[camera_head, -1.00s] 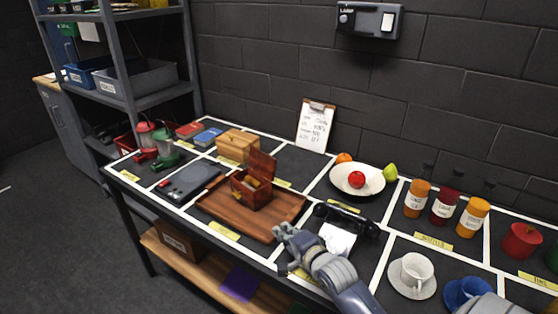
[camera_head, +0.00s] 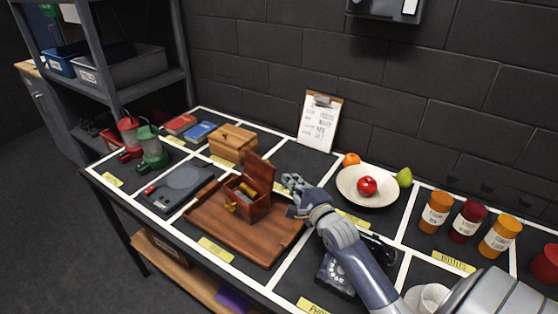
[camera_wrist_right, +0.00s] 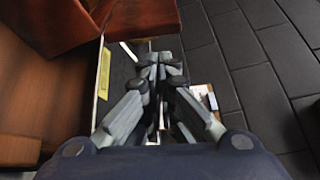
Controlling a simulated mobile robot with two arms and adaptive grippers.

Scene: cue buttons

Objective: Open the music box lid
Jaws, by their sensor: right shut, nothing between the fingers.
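The music box (camera_head: 247,209) is a small reddish-brown wooden box on a brown wooden tray (camera_head: 262,247). Its lid (camera_head: 258,172) stands raised at the back right, and brass-coloured parts show inside the box. My right gripper (camera_head: 291,182) is shut and empty, just right of the raised lid with a small gap to be seen. In the right wrist view, the shut fingers (camera_wrist_right: 160,66) meet in the middle, and the reddish lid (camera_wrist_right: 146,14) shows at the upper left. My left gripper is not in view.
A black telephone (camera_head: 337,277) lies partly under my right arm. Behind it are a white fruit bowl (camera_head: 350,190) and a clipboard (camera_head: 320,122). A closed wooden box (camera_head: 233,145), a dark flat device (camera_head: 180,184) and lanterns (camera_head: 149,147) stand to the left.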

